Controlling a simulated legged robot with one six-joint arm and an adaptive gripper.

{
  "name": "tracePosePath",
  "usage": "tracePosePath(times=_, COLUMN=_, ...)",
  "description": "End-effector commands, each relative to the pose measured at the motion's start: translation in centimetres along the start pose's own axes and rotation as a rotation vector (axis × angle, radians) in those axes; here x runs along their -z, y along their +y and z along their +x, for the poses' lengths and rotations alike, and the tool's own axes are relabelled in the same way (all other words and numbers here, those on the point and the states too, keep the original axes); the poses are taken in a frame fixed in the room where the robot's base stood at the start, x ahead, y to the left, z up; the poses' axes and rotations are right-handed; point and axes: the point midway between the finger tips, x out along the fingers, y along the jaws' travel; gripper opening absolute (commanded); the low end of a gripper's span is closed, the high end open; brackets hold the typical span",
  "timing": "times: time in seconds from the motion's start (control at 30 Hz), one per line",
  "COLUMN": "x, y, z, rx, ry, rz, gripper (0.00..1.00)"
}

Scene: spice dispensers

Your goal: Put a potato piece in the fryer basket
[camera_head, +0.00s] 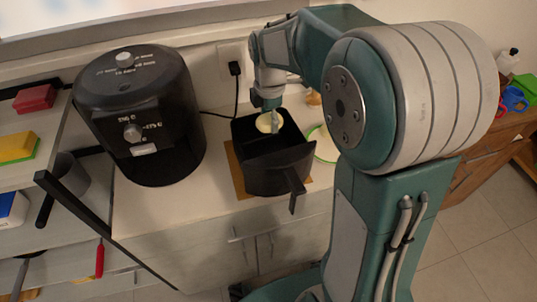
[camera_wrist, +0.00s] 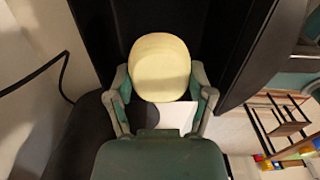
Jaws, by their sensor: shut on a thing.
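A pale yellow potato piece (camera_wrist: 160,66) is held between the two fingers of my gripper (camera_wrist: 160,95) in the wrist view. In the head view the potato piece (camera_head: 265,122) shows at the opening of the black fryer basket (camera_head: 280,172), with my gripper (camera_head: 270,108) above it. The basket's dark walls surround the piece in the wrist view. I cannot tell whether the piece touches the basket floor. The basket sits on a brown board (camera_head: 236,170), its handle (camera_head: 296,190) pointing to the front.
The black air fryer body (camera_head: 140,115) stands on the white counter left of the basket. A green-rimmed plate (camera_head: 325,150) is right of the basket, partly hidden by my arm. A black cord (camera_head: 236,95) runs to the wall outlet. Shelves with sponges (camera_head: 17,148) stand at far left.

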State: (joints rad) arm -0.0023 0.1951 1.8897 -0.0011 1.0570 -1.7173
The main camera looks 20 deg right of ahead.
Motion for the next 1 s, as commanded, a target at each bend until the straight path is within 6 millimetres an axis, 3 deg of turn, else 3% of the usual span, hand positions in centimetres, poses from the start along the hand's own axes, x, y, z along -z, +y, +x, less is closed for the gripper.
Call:
tracePosePath(times=0.33, x=-0.1, y=-0.1, z=0.4, rx=0.000, ry=0.001, rz=0.002, gripper=0.13)
tracePosePath(times=0.37, x=-0.1, y=0.0, z=0.4, rx=0.000, ry=0.000, rz=0.001, gripper=0.77)
tracePosePath(times=0.4, x=0.0, y=0.0, z=0.4, rx=0.000, ry=0.000, rz=0.001, gripper=0.95)
tracePosePath(times=0.43, x=0.0, y=0.0, z=0.4, rx=0.000, ry=0.000, rz=0.001, gripper=1.00)
tracePosePath(times=0.87, x=-0.2, y=-0.1, z=0.3, rx=0.000, ry=0.002, rz=0.002, gripper=1.00)
tracePosePath(times=1.0, x=-0.1, y=0.0, z=-0.9, rx=-0.003, ry=0.001, rz=0.001, gripper=1.00)
